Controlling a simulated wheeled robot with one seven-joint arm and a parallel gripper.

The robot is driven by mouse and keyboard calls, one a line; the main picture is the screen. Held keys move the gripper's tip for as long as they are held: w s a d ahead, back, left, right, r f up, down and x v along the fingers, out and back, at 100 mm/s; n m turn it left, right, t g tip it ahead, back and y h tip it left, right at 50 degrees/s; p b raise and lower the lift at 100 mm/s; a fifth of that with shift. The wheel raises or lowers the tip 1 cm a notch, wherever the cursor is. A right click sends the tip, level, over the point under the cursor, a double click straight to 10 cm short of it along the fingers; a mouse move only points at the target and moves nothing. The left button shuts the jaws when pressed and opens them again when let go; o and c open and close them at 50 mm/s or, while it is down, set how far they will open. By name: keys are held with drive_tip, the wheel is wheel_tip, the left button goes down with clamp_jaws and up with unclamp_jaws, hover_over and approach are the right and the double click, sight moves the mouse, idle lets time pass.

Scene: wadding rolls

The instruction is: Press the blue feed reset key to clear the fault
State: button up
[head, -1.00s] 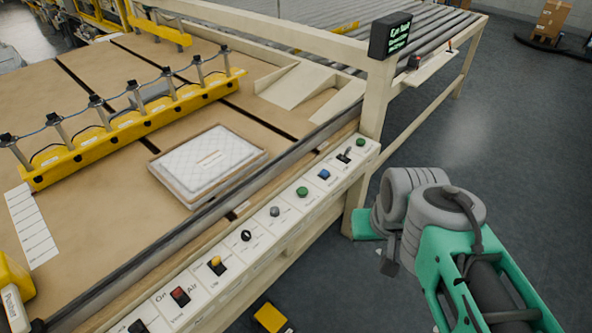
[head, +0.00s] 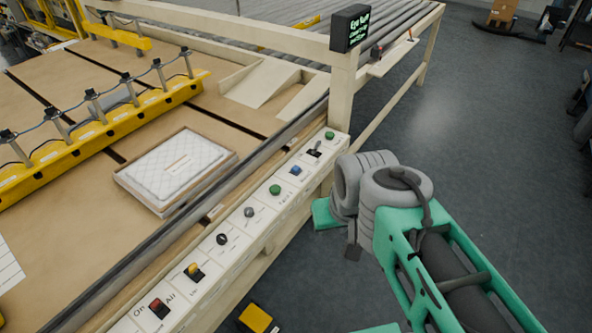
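The blue key (head: 295,170) is a small square button on the white control strip (head: 262,213) along the machine's front edge. It sits between a green round button (head: 275,190) and a black lever switch (head: 314,151). My arm is at the right, bent in front of the strip's far end, over the floor. The green end part (head: 328,214) by its grey joints shows right of and below the blue key, apart from it. The fingertips cannot be made out, so open or shut cannot be told.
A display (head: 350,28) with green text stands on a post. A quilted white pack (head: 175,168) lies on the bed.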

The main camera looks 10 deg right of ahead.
clamp_jaws()
idle(1.5)
